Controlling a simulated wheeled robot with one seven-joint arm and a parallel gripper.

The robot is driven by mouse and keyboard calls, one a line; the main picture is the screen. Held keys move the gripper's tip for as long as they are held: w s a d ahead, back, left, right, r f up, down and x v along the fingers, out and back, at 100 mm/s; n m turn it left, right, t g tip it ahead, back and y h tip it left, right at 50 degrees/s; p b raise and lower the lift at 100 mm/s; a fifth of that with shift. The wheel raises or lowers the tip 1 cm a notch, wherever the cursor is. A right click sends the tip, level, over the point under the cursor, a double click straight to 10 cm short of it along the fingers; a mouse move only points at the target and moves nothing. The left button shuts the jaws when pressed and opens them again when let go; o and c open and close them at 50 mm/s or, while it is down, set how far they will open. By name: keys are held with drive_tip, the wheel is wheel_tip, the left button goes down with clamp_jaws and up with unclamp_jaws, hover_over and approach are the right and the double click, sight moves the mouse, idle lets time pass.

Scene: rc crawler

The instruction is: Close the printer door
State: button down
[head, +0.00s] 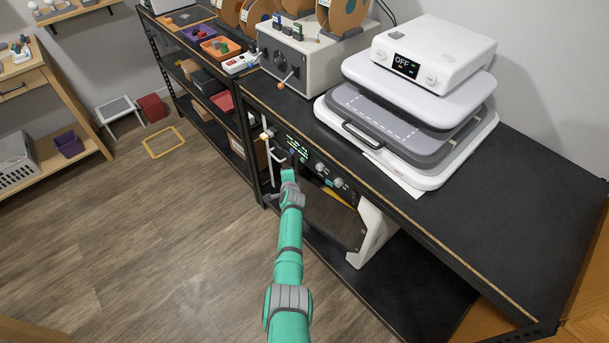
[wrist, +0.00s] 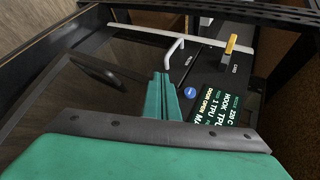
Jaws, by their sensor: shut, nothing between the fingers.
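The printer (head: 320,168) is a dark unit below the black bench top. Its front has a lit display and knobs. In the wrist view the display (wrist: 212,112) appears to read "DOOR OPEN". A dark see-through panel (head: 328,212), seemingly the printer door, shows below the knobs, partly behind my arm. In the wrist view a smoky panel with a dark oblong handle (wrist: 98,73) lies left of the fingers; I cannot tell how far it stands open. My gripper (head: 288,174) is shut and empty in front of the printer; its fingertips (wrist: 162,80) point toward the display side. Contact is unclear.
A white handle (wrist: 174,52) and an orange knob (wrist: 230,44) are beyond the fingertips. A white support (head: 374,235) stands right of the panel. A heat press (head: 415,95) and a grey control box (head: 305,55) stand on the bench.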

drive_tip(key=shift+w+d, duration=0.7)
drive_tip(key=shift+d, duration=0.3)
drive_tip(key=s+a+r, duration=0.5)
drive_tip(key=s+a, duration=0.2)
drive_tip(key=s, duration=0.2)
drive_tip(key=shift+s+a, duration=0.3)
drive_tip(key=shift+a, duration=0.05)
